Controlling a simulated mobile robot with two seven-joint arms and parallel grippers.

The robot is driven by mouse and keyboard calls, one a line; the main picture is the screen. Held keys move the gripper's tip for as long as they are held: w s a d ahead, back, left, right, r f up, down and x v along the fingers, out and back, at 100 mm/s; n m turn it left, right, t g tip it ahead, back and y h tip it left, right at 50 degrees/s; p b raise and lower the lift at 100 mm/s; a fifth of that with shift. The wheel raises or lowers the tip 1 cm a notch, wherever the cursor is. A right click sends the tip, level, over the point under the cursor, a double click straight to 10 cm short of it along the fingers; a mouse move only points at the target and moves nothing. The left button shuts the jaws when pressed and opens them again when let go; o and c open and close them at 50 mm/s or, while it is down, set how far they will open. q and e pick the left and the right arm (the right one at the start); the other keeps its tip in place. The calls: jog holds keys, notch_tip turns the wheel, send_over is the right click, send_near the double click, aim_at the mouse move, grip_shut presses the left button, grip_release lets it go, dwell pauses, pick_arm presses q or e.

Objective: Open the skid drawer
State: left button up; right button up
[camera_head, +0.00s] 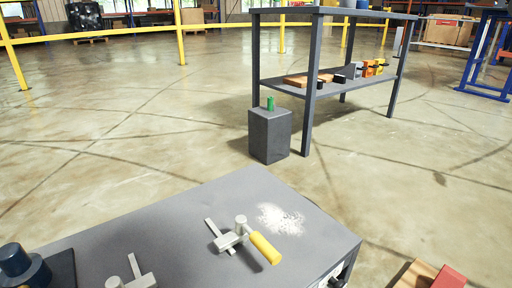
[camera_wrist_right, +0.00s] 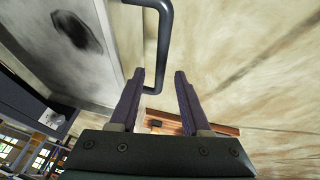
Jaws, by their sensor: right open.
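The skid's grey top (camera_head: 170,215) fills the lower part of the head view, and its right side face (camera_head: 345,262) is seen only at a steep angle. In the right wrist view a dark bar handle (camera_wrist_right: 163,45) stands out from a pale grey panel (camera_wrist_right: 75,75) with a dark round patch, apparently the drawer front. My right gripper (camera_wrist_right: 160,73) is open, its two fingers pointing towards the handle. The lower end of the handle appears between the fingers; I cannot tell its exact depth or whether they touch. My left gripper is out of view.
On the skid top are a clamp with a yellow grip (camera_head: 264,247), another clamp (camera_head: 131,278) and white powder (camera_head: 281,219). A brown and red object (camera_head: 447,277) is low at the right. A shelf table (camera_head: 312,90) and grey box (camera_head: 270,137) stand behind; open floor lies between.

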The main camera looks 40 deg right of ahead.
jog(key=p+v, duration=0.6)
jog(key=v, duration=0.3)
jog(key=w+r+m+t+h+p, duration=0.1)
jog(key=w+r+m+p, duration=0.4)
jog(key=r+p, duration=1.05)
jog(key=w+a+r+m+h+p, duration=0.15)
jog(key=w+r+p, duration=0.75)
jog(key=r, duration=1.1)
jog(key=w+r+m+t+p, duration=0.1)
jog(key=w+r+m+p, duration=0.4)
jog(key=r+p, duration=1.2)
jog(key=d+r+m+h+p, duration=0.1)
jog(key=d+r+m+p, duration=0.1)
jog(key=r+p, duration=2.4)
jog(key=d+r+m+h+p, duration=0.1)
jog(key=d+r+m+p, duration=0.2)
jog(key=r+p, duration=2.3)
notch_tip(320, 180, up, 12)
jog(key=shift+d+p, duration=0.3)
jog(key=shift+d, duration=0.3)
